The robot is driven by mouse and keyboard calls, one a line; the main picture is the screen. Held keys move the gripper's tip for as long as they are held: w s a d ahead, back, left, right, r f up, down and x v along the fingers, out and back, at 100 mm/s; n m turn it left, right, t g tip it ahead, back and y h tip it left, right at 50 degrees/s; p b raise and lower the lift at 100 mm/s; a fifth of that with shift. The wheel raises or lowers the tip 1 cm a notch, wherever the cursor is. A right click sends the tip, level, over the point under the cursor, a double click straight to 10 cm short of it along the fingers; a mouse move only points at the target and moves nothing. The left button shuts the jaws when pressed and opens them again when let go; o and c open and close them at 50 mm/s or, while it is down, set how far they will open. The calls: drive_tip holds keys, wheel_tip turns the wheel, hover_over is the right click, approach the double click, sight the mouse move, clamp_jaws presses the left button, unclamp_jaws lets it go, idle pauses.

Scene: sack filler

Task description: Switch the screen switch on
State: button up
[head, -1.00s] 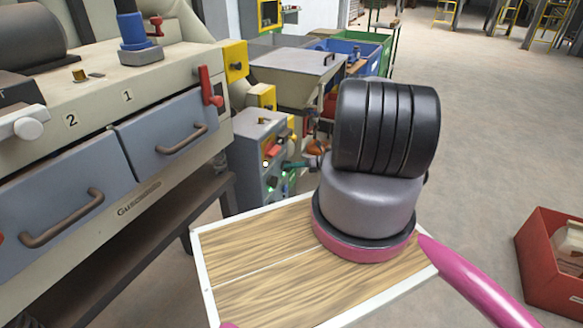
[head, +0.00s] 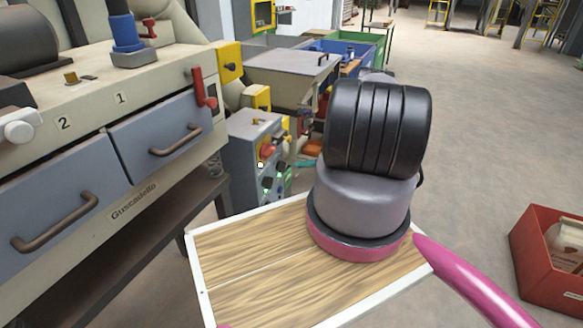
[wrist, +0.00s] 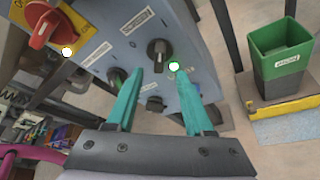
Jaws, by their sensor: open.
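The screen switch is on a grey control box (head: 243,160), left of my arm in the head view. In the wrist view a black rotary knob (wrist: 158,52) stands on the box face, just beyond and between the fingertips. Another dark knob (wrist: 116,78) is left of the left finger, and a third (wrist: 155,104) is lower between the fingers. My gripper (wrist: 158,72) has teal fingers, apart, with nothing held. In the head view my arm hides most of it.
A red rotary switch (wrist: 45,27) on a yellow plate is at the wrist view's upper left. A green bin (wrist: 282,50) stands right. In the head view, the drawer machine (head: 120,150) is left and a red crate (head: 548,265) right. Open floor lies beyond.

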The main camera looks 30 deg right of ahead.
drive_tip(key=shift+v, duration=1.9)
